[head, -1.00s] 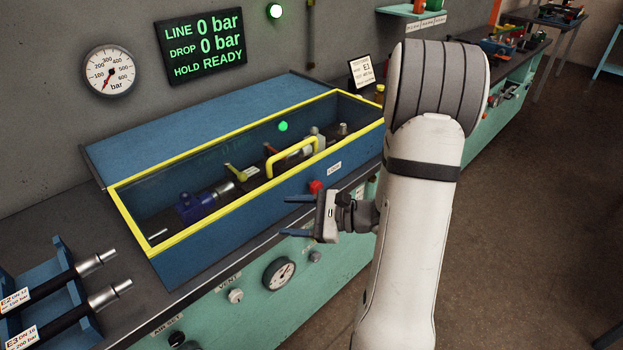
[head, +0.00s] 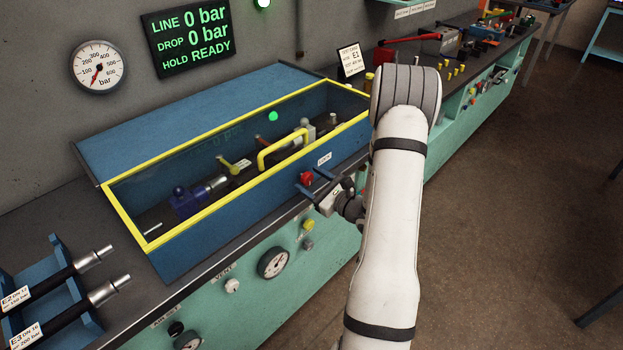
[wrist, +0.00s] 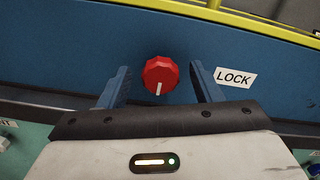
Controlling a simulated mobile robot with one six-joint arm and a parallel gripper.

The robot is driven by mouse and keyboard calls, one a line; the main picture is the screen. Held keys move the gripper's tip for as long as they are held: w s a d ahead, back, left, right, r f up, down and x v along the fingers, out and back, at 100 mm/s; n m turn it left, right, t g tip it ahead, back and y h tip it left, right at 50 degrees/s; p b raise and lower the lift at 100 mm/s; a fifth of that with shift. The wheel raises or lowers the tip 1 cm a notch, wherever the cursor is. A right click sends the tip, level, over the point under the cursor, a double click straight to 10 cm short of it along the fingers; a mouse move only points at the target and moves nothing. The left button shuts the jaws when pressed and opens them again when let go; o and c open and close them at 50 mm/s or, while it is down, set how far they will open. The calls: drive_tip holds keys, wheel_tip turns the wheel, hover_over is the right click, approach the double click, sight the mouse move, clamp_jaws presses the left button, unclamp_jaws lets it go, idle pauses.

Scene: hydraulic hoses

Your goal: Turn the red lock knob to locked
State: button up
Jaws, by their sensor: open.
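The red lock knob (head: 306,178) is on the front wall of the blue test box, left of the LOCK label (head: 324,159). In the wrist view the knob (wrist: 160,74) shows a white pointer mark directed down, leaning slightly left. My gripper (head: 310,185) is open at the knob. In the wrist view its two blue fingers (wrist: 160,84) stand left and right of the knob, with gaps on both sides. The fingers are apart from the knob. The LOCK label also shows in the wrist view (wrist: 234,78), right of the right finger.
The box has a yellow-framed clear lid with a yellow handle (head: 283,147), which looks closed. A display (head: 187,42) reads 0 bar and HOLD READY. Below are a gauge (head: 274,262) and panel knobs. Hoses (head: 85,270) lie on a blue rack at left.

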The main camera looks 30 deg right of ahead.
drive_tip(key=shift+w+a, duration=0.1)
drive_tip(key=shift+w, duration=0.1)
drive_tip(key=shift+c, duration=0.2)
drive_tip(key=c, duration=1)
drive_tip(key=shift+o, duration=0.2)
